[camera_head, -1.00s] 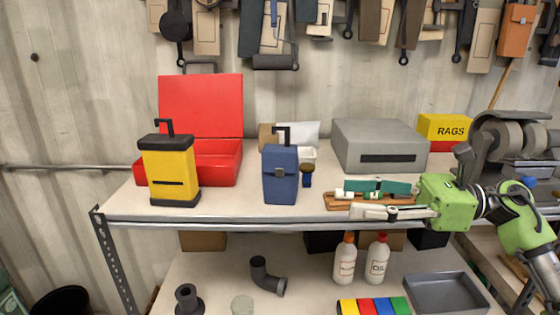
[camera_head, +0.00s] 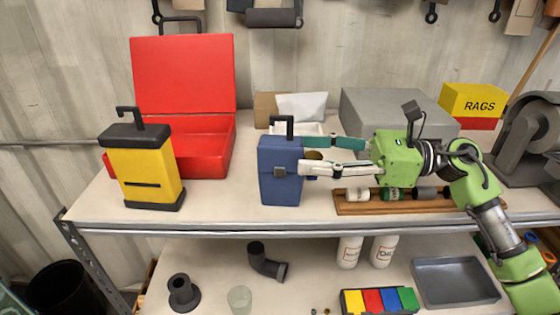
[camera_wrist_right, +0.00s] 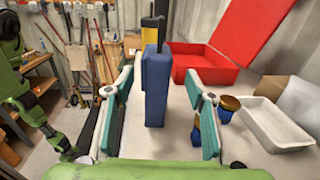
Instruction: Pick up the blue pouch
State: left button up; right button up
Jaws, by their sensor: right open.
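My right gripper (camera_head: 306,155) is open and comes in level from the right. Its near fingertip is at the pouch's right edge, and its far finger is behind that side. In the right wrist view, the pouch (camera_wrist_right: 157,85) shows centred between the two spread fingers (camera_wrist_right: 159,90), with a visible gap on each side. I cannot tell how deep the pouch is between the fingertips. My left gripper is not in view.
A yellow case (camera_head: 145,175) and an open red box (camera_head: 206,150) stand left of the pouch. A white tray (camera_wrist_right: 275,124) and a small blue-and-amber item (camera_wrist_right: 228,105) are close to the right finger in the wrist view. A wooden rack (camera_head: 405,207) lies under my right gripper.

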aim_at(281, 154)
jog(key=a+p, duration=0.4)
jog(key=a, duration=0.1)
jog(key=shift+a, duration=0.5)
jog(key=shift+f, duration=0.1)
jog(key=shift+w, duration=0.1)
jog(key=c, duration=1.2)
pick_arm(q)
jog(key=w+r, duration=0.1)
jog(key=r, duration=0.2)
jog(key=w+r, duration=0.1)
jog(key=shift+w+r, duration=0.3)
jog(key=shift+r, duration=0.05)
pick_arm(e)
jog(key=shift+c, duration=0.5)
